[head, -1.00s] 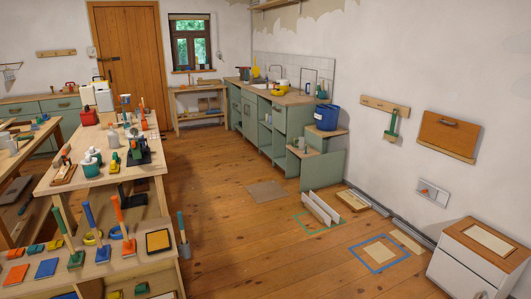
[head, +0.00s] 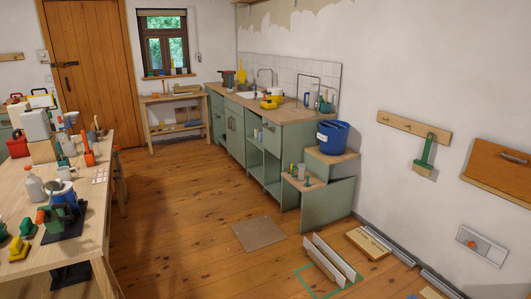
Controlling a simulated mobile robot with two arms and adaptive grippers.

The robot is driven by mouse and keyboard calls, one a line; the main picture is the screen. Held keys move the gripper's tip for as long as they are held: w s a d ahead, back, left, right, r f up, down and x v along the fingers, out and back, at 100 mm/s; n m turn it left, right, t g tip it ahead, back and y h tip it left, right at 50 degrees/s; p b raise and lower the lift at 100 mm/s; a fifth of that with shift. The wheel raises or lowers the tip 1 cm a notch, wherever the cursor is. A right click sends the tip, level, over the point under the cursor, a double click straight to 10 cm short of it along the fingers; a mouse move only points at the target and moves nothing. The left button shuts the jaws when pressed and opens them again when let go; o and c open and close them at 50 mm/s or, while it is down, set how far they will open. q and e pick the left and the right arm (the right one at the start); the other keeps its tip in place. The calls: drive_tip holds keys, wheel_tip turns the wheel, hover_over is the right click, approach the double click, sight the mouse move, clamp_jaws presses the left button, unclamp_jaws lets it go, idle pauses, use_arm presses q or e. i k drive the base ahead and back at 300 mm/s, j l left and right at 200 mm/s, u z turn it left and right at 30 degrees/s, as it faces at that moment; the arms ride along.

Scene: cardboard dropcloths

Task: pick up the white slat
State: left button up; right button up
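Two white slats stand on their long edges on the wooden floor at the lower middle of the head view, side by side and close together. The nearer, left white slat (head: 322,262) and the right white slat (head: 336,257) lean slightly. A green outline (head: 309,276) is marked on the floor around their lower part. I cannot tell which of the two the task means. Neither of my grippers is in view.
A flat brown sheet (head: 258,234) lies on the floor left of the slats. A framed board (head: 368,243) lies to their right by the wall. Green cabinets (head: 283,150) and a blue bucket (head: 332,137) stand behind. A cluttered workbench (head: 70,190) is at left. The floor between is clear.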

sight(340, 279)
drive_tip(key=i+j+z, duration=0.1)
drive_tip(key=i+z, duration=0.15)
drive_tip(key=i, duration=0.25)
drive_tip(key=i+j+z, duration=0.25)
drive_tip(key=i, duration=0.3)
drive_tip(key=i+j+z, duration=0.25)
drive_tip(key=i, duration=0.25)
drive_tip(key=i+j+z, duration=0.25)
drive_tip(key=i, duration=0.25)
drive_tip(key=j, duration=0.05)
